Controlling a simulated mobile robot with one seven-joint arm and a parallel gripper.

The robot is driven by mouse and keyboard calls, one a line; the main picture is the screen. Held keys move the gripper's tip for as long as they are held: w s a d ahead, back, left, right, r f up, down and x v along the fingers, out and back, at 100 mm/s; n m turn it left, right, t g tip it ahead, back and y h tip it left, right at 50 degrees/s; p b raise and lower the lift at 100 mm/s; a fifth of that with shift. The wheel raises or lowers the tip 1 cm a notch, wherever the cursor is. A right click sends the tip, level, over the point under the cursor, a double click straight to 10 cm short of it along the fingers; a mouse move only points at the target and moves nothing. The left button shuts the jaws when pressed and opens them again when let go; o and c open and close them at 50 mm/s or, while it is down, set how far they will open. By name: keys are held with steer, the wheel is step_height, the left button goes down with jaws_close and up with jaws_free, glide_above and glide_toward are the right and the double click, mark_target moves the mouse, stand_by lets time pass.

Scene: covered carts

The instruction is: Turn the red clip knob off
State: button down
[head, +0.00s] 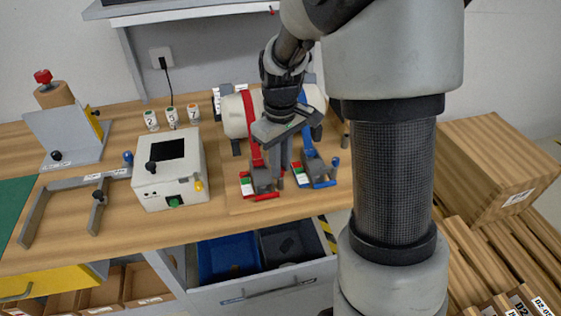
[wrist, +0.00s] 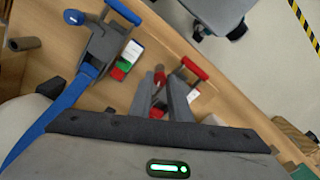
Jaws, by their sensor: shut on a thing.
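The red clip (head: 262,187) sits on the front of the wooden workbench, at the lower end of a red strap (head: 250,125) that runs over a pale cylinder. In the wrist view the red clip (wrist: 196,68) has a red handle bar, and a small dark red knob (wrist: 159,77) shows at my fingertips. My gripper (head: 277,180) points down at the right side of the red clip. In the wrist view my gripper (wrist: 162,88) has its two fingers around the knob, shut on it. The fingers partly hide the clip's body.
A blue clip (head: 318,172) with a blue strap stands close on the right of my gripper; it also shows in the wrist view (wrist: 103,42). A white box (head: 170,190) with knobs stands left. An open drawer (head: 285,292) with bins is below the bench edge.

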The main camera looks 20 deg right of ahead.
steer(key=shift+r+m, duration=0.1)
steer(key=shift+m, duration=1)
steer(key=c, duration=1.7)
jaws_free()
steer(key=shift+o, duration=0.2)
step_height(320, 180, up, 17)
steer(key=p, duration=0.2)
steer(key=shift+r, duration=0.2)
